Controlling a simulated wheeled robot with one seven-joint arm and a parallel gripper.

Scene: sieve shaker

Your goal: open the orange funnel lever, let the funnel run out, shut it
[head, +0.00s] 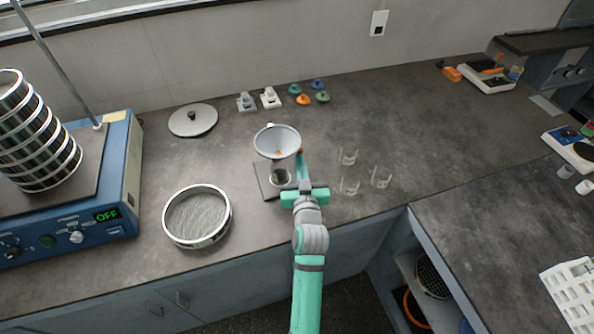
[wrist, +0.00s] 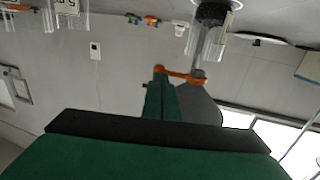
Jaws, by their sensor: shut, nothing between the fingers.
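The pale grey funnel (head: 277,138) stands on a small dark stand, with a clear cup (head: 280,176) under it. Its bowl looks mostly bare, with a small orange-brown spot low inside. The wrist view is upside down; there the cup (wrist: 195,42) holds dark material. The orange lever (wrist: 182,73) reaches sideways from the funnel's stem. My gripper (wrist: 160,82) is shut and empty, its fingertips at the lever's free end; I cannot tell whether they touch. In the head view my gripper (head: 301,163) is just right of the funnel and hides part of the stand.
A round sieve (head: 198,216) lies left of the stand, with a lid (head: 193,120) behind it. The blue shaker (head: 122,180) with a sieve stack is far left. Several clear cups (head: 350,186) stand to the right.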

